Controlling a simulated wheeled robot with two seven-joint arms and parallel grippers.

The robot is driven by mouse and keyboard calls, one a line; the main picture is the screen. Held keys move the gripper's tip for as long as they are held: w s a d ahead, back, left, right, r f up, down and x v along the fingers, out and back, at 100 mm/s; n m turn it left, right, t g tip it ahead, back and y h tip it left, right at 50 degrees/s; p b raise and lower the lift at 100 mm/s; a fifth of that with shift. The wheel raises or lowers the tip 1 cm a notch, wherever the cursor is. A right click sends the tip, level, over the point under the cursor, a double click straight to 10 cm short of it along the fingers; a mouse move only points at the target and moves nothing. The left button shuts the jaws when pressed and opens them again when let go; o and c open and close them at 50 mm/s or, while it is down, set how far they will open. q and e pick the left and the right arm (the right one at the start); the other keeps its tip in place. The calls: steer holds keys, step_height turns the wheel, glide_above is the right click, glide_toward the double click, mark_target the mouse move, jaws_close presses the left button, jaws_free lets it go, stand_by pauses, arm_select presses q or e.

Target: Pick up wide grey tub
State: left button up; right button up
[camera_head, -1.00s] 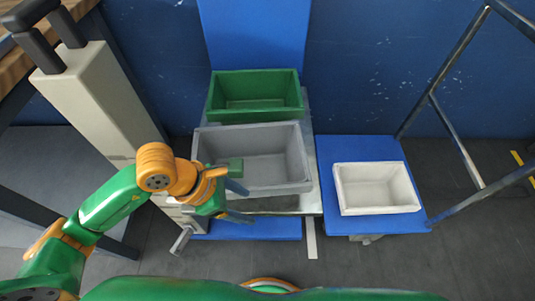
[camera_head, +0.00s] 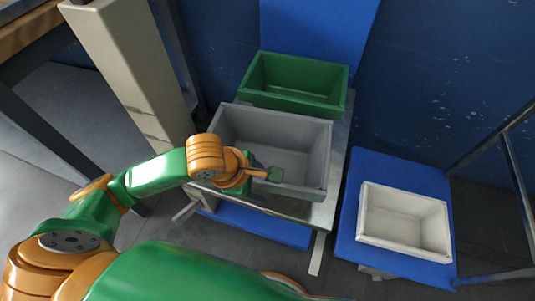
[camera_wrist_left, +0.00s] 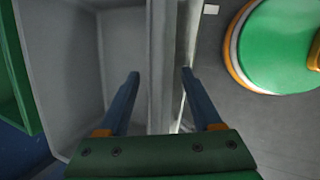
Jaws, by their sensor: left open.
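The wide grey tub (camera_head: 275,128) is an open, empty box on a metal-topped stand, between a green tub and me. My left gripper (camera_head: 270,176) is at the tub's near wall and hides part of it. In the left wrist view, the open left gripper (camera_wrist_left: 160,74) has its two blue fingers on either side of the tub's wall (camera_wrist_left: 160,45). One finger is over the inside and the other is outside. I cannot tell whether either finger touches the wall. My right gripper is not in view.
A green tub (camera_head: 296,84) stands just behind the grey one. A white tub (camera_head: 405,222) sits on a blue platform (camera_head: 347,218) to the right. A beige post (camera_head: 128,75) rises at the left, and a metal frame (camera_head: 520,185) stands at the far right.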

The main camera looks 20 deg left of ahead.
arm_select(q)
steer(key=x, duration=0.2)
steer(key=shift+w+f, duration=0.15)
steer(key=shift+f, duration=0.25)
jaws_close()
steer(key=shift+r, duration=0.1)
stand_by(0.9)
